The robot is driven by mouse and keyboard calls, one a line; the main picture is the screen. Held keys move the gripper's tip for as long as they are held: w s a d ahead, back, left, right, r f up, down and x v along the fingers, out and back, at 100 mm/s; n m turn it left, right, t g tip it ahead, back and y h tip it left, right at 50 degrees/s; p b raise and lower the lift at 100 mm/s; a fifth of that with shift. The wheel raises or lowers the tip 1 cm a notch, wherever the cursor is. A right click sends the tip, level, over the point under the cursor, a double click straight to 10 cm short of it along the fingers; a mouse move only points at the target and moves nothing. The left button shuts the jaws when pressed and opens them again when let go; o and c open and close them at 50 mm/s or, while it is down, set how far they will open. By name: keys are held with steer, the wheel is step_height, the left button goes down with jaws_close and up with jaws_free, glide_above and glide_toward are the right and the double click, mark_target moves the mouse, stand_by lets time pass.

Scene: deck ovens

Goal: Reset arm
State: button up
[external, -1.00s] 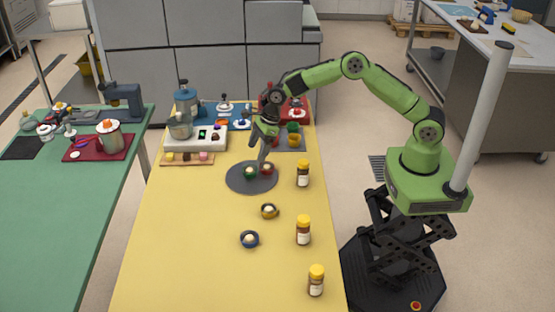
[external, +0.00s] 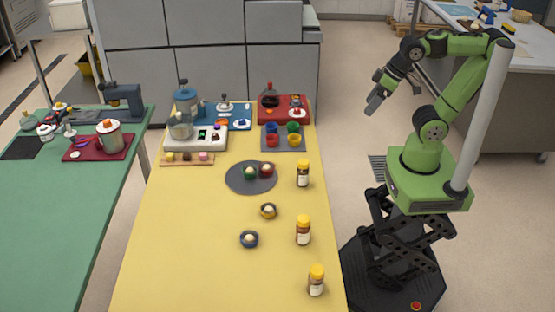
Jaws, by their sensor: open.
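My gripper (external: 374,104) is at the end of my green arm (external: 440,95), raised in the air to the right of the yellow table (external: 190,245). It points down and to the left, over the floor. I see nothing between its fingers, though they are small in this view. The arm is folded back above its base, clear of the table and everything on it.
A grey round mat (external: 238,186) holds a green bowl (external: 250,173) and a red bowl (external: 267,170). Several yellow-capped jars (external: 303,232) line the table's right edge. A grey pole (external: 484,110) stands close by the arm. A green table (external: 60,215) is at left.

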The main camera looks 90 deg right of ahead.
steer(key=s+n, duration=0.1)
steer(key=s+f+n, duration=0.1)
steer(key=s, duration=0.1)
steer(key=s+f+n, duration=0.1)
steer(key=shift+s+a+n+y, duration=0.15)
steer(key=shift+s+n+y, duration=0.15)
steer(key=shift+n, duration=0.1)
steer(key=shift+o, duration=0.5)
steer(key=shift+r, duration=0.1)
